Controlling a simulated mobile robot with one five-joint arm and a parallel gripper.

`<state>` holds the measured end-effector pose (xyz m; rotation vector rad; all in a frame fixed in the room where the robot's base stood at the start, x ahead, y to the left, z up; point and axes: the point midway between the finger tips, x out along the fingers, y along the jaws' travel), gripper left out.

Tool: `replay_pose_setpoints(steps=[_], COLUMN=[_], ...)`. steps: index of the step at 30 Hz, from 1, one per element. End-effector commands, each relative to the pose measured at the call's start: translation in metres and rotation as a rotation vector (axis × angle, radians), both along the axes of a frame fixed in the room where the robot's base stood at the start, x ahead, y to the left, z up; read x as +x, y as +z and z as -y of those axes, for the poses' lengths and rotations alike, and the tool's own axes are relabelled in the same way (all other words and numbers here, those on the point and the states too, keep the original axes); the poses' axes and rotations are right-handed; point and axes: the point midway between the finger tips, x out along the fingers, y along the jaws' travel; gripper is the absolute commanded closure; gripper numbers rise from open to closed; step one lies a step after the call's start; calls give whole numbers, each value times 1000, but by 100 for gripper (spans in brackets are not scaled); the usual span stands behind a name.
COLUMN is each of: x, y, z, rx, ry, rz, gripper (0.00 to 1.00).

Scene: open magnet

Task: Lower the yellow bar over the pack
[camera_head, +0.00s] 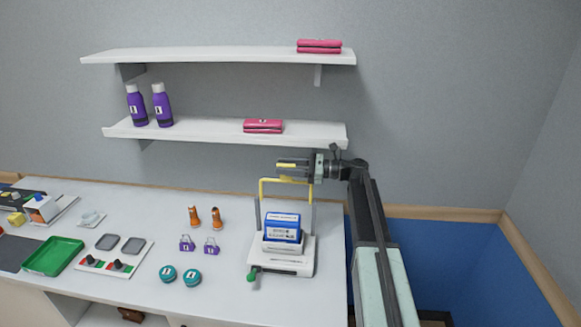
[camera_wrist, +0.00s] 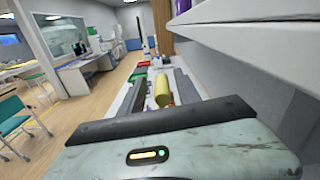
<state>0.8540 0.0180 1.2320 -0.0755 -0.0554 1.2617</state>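The yellow bar (camera_head: 287,181) is the top of a raised U-shaped frame on a white device with a green knob (camera_head: 252,277). The bar stands up above and behind the pack (camera_head: 283,228), a blue-topped white block on the device's base. My gripper (camera_head: 284,165) points left, level with the top of the frame and appearing just above the bar in the head view. In the wrist view, a yellow cylinder (camera_wrist: 163,88) shows between my two dark fingers, with gaps beside it. The fingers look apart; contact with the bar cannot be made out.
A shelf (camera_head: 220,131) with purple bottles and a pink pack is at the wall, close behind my gripper. Orange, purple and teal small items stand left of the device. A green tray (camera_head: 53,256) lies further left. The counter's right end is near my arm.

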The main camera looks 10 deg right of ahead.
Motion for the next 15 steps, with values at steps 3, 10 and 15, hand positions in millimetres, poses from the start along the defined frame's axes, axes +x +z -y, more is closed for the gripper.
replay_pose_setpoints(steps=[3,10,15], x=[0,0,0], y=[0,0,0], z=[0,1,2], rx=[0,0,-1], ry=[0,-1,-1], rz=[0,0,0], gripper=[61,100,100])
